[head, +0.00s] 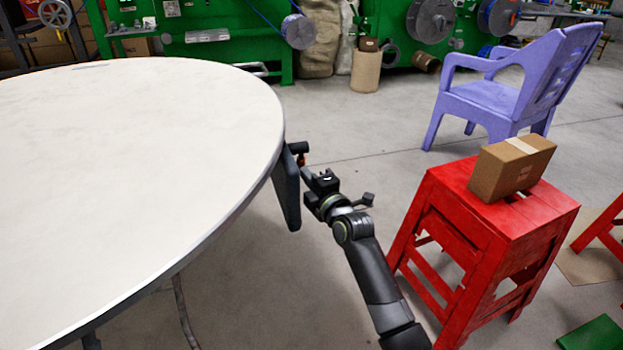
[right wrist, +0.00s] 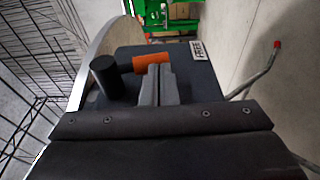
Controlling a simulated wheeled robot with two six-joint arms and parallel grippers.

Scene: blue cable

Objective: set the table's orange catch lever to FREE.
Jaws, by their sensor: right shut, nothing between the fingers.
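The round white table (head: 130,130) fills the left of the head view, with a dark catch plate (head: 288,192) at its right edge. The orange catch lever (head: 302,159) shows small there, partly hidden by my gripper. In the right wrist view the orange lever (right wrist: 150,61) lies sideways on the dark plate (right wrist: 190,78), beside a black round knob (right wrist: 106,76). A white label reading FREE (right wrist: 197,50) is right of the orange part. My right gripper (head: 308,174) is shut and empty; its fingertips (right wrist: 158,68) are at the orange part's right end. Contact is unclear. My left gripper is out of view.
A red stool (head: 500,215) with a cardboard box (head: 512,166) stands right of my right arm. A purple chair (head: 515,85) is behind it. Green machines (head: 230,55) line the back. Open floor (head: 350,120) lies between the table and chair.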

